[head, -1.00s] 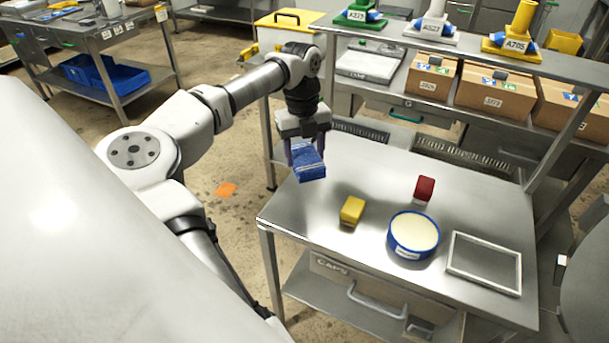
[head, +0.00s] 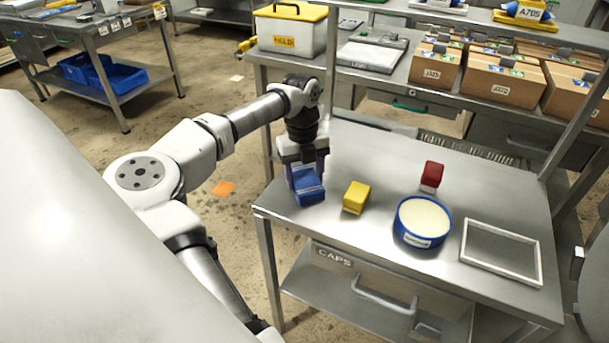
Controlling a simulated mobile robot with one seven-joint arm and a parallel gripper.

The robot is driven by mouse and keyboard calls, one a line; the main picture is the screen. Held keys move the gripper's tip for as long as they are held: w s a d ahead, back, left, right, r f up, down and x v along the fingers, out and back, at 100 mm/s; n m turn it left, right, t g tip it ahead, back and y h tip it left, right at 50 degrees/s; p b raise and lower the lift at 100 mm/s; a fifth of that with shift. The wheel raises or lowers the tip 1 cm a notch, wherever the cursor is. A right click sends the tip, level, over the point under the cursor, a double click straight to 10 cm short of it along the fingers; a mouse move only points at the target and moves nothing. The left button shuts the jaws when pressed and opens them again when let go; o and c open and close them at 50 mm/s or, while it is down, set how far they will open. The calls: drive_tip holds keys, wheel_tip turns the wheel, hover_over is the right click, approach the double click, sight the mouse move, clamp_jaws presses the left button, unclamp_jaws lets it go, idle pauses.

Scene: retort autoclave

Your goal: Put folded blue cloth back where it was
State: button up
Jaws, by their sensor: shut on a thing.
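The folded blue cloth (head: 308,186) is a small blue block-like bundle at the left part of the steel table (head: 375,157). My gripper (head: 305,170) points down and is shut on the cloth, with a finger on either side of it. The cloth is low, at or just above the tabletop; I cannot tell whether it touches. The underside of the cloth is hidden.
A yellow block (head: 356,197) stands close to the right of the cloth. Beyond are a red block (head: 432,177), a round blue tub (head: 422,222) with pale contents and an empty metal frame (head: 500,252). Boxes (head: 500,85) line the shelf behind. The table's front-left edge is near.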

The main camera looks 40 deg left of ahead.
drive_tip(key=o, duration=0.9)
drive_tip(key=shift+r, duration=0.15)
